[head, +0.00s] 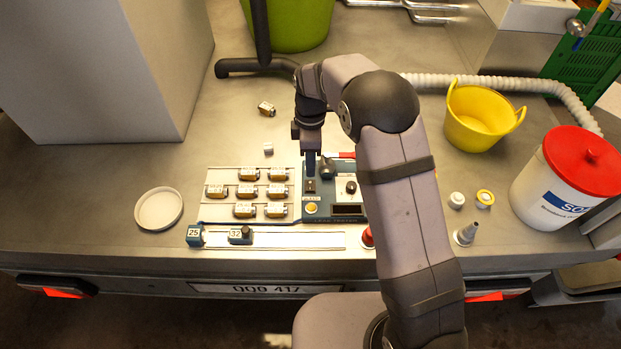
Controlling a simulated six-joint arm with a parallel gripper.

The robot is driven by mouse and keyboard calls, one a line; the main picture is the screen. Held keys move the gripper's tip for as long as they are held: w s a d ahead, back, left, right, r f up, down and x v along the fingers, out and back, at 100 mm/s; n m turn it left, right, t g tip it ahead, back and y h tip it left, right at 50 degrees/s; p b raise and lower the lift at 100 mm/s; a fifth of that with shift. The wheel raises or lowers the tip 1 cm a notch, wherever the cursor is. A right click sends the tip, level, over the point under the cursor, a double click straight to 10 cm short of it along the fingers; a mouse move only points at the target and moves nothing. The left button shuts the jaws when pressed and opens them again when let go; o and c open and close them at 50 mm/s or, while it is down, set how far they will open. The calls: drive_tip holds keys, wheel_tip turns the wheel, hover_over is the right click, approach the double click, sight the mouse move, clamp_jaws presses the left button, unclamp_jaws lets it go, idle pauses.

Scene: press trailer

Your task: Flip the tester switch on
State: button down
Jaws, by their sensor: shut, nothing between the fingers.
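The tester (334,199) is a small blue box on the grey bench, right of the rack of cartridges. Its top carries a yellow round button (312,208), a dark knob (351,187) on a light plate and a dark display window (348,210). My gripper (311,174) points down over the tester's left part, shut and empty. Its tips are just above a small dark fitting (311,187) that may be the switch; I cannot tell its position or whether the tips touch it. A grey metal part and a red piece sit right behind.
A light rack (210,212) holds several labelled cartridges. A slide rail (290,240) with markers 25 and 32 lies in front. Right are a yellow bucket (472,135), a white tub with red lid (566,190) and small nozzles.

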sight(311, 189)
drive_tip(key=shift+s+f+p, duration=0.2)
drive_tip(key=shift+f+p, duration=0.1)
drive_tip(key=shift+f, duration=1.2)
drive_tip(key=shift+s+f+p, duration=0.15)
drive_tip(key=shift+f+p, duration=0.15)
drive_tip(key=shift+f, duration=1.2)
drive_tip(key=shift+s+f, duration=0.2)
drive_tip(key=shift+f, duration=0.25)
drive_tip(key=shift+s+f+b, duration=0.3)
drive_tip(key=shift+s, duration=0.3)
drive_tip(key=shift+w, duration=0.2)
drive_tip(key=shift+w+r, duration=0.25)
drive_tip(key=shift+w, duration=0.35)
